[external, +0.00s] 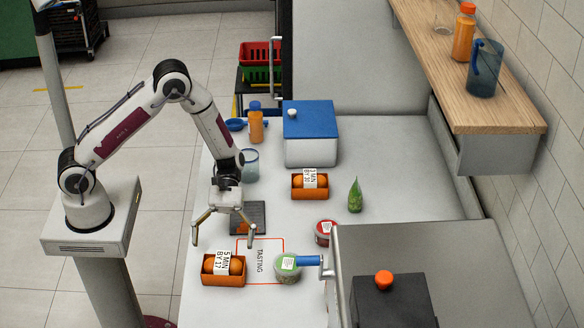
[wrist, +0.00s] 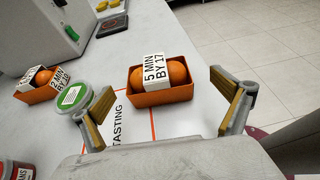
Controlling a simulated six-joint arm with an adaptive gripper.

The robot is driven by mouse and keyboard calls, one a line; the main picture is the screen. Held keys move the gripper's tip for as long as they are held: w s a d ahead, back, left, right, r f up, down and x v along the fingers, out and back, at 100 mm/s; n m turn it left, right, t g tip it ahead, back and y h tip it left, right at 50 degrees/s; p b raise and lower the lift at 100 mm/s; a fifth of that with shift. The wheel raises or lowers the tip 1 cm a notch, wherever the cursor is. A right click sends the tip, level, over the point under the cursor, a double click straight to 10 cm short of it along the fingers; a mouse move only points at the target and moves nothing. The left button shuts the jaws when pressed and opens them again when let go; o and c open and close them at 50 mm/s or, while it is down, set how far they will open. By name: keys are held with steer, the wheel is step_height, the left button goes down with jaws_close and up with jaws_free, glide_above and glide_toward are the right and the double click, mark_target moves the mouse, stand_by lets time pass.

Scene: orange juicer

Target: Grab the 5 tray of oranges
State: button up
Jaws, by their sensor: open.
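The tray of oranges labelled "5 MIN BY 17" (external: 223,279) is an orange-brown box with two oranges and a white band. It stands at the near left of the white counter, by the red-outlined TASTING square. In the wrist view the same tray (wrist: 163,97) sits upright ahead of the fingers, its label and oranges showing. My gripper (external: 223,243) is open and empty, above the counter and just behind this tray in the external view. Its fingers spread wide and do not appear to touch the tray.
A green-lidded cup (external: 288,267) stands right of the tray. Another orange tray (external: 310,194) is farther back; a tray labelled "2 MIN BY 10" (wrist: 38,94) shows at the wrist view's left.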

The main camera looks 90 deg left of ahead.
mark_target(222, 279)
steer(key=shift+x, duration=1.25)
steer(key=shift+d+f, duration=0.1)
steer(key=shift+w+x, duration=0.2)
steer(key=shift+x, duration=1.05)
steer(key=shift+w+x, duration=0.15)
steer(key=shift+x, duration=1.05)
steer(key=shift+f, duration=0.15)
steer(key=c, duration=1.2)
